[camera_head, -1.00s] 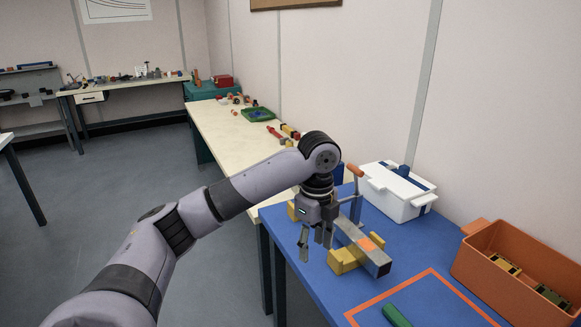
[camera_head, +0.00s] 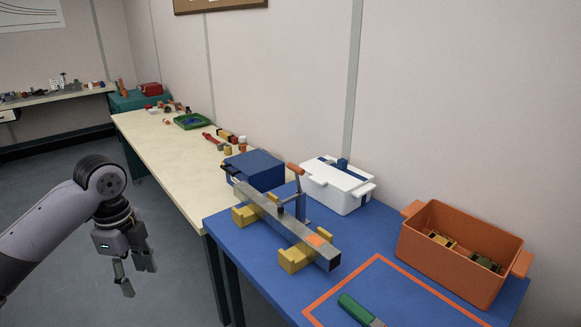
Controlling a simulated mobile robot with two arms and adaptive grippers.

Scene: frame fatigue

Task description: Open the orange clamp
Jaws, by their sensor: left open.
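The clamp's orange handle (camera_head: 295,168) sits at the top of a grey-blue upright arm (camera_head: 300,200) beside a long grey bar (camera_head: 283,222). The handle points up and away from the bar's top. The bar lies across two yellow blocks, one near its far end (camera_head: 243,215) and one near its close end (camera_head: 294,259). An orange patch (camera_head: 318,240) marks the bar's near end. My left gripper (camera_head: 137,277) is open and empty, pointing down over the floor left of the blue table, well apart from the clamp. My right gripper is not in view.
The blue table (camera_head: 232,228) also bears a white box (camera_head: 338,192), an orange bin (camera_head: 450,265) with parts inside, and a green-handled tool (camera_head: 355,308) within an orange outline. A blue box (camera_head: 253,170) stands behind the bar. A pale bench (camera_head: 165,150) runs behind.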

